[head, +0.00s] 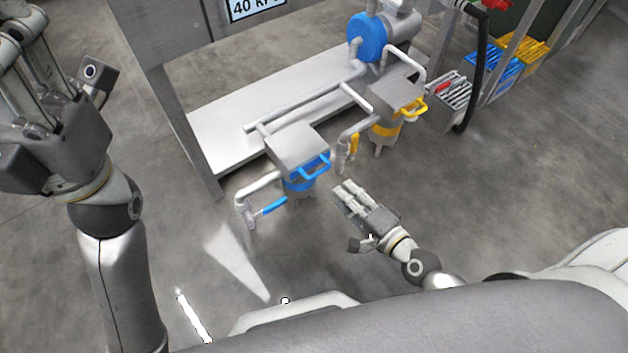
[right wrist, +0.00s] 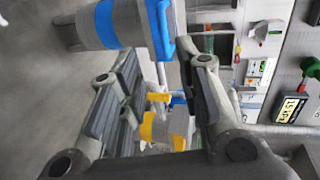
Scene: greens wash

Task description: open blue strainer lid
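The blue strainer has a flat grey lid (head: 297,146) that lies level on top, closed as far as I can see. A blue handle (head: 315,169) sticks out from its front right side, above a blue band (head: 299,184). My right gripper (head: 347,190) is to the right of the strainer and lower, apart from the handle. In the right wrist view its fingers (right wrist: 165,85) are spread with nothing between them, and the blue handle (right wrist: 161,30) shows beyond them at the top. My left gripper (head: 25,35) is at the upper left, far from the strainer, its tips partly cut off.
A yellow strainer (head: 385,125) with a yellow handle stands behind to the right. A blue valve lever (head: 269,206) sits on the pipe at the strainer's lower left. A pale bench (head: 225,135) runs behind. Blue and yellow crates (head: 495,72) stand farther right. The floor in front is clear.

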